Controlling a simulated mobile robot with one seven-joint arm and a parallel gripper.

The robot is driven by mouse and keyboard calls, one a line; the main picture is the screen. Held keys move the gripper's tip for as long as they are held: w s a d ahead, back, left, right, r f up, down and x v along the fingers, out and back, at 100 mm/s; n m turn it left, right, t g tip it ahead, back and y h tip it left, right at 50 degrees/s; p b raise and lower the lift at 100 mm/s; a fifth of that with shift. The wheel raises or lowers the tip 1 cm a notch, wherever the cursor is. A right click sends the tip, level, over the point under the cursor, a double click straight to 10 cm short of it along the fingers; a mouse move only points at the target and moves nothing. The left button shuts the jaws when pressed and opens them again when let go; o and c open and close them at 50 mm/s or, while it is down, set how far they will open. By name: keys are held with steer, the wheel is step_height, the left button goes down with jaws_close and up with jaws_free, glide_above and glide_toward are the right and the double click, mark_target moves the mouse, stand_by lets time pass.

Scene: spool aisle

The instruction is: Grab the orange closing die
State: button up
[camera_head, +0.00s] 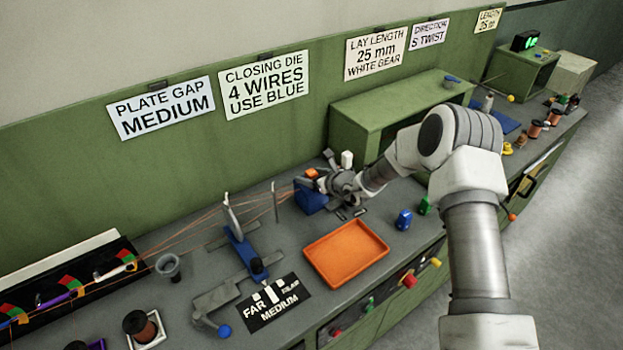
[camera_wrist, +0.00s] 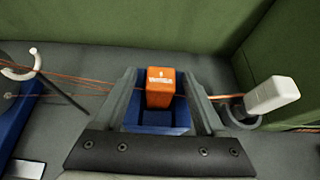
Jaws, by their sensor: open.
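The orange closing die (camera_wrist: 160,88) sits upright in a blue holder (camera_wrist: 182,120), with copper-coloured wires running to it from the left. In the head view the die (camera_head: 311,173) shows as a small orange block on top of the blue holder (camera_head: 310,201), near the back wall. My gripper (camera_wrist: 163,90) is open, with one grey finger on each side of the die and holder in the wrist view. I cannot tell whether either finger touches the die. In the head view my gripper (camera_head: 318,184) is at the holder and partly hides it.
An orange tray (camera_head: 346,253) lies on the bench in front. A blue die (camera_head: 404,219) and a green die (camera_head: 425,206) stand to its right. A white-handled thing (camera_wrist: 272,95) stands right of my gripper. Wires and a blue stand (camera_head: 242,250) are on the left.

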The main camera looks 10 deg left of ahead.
jaws_close()
steer(key=shift+r, duration=0.15)
stand_by(0.4)
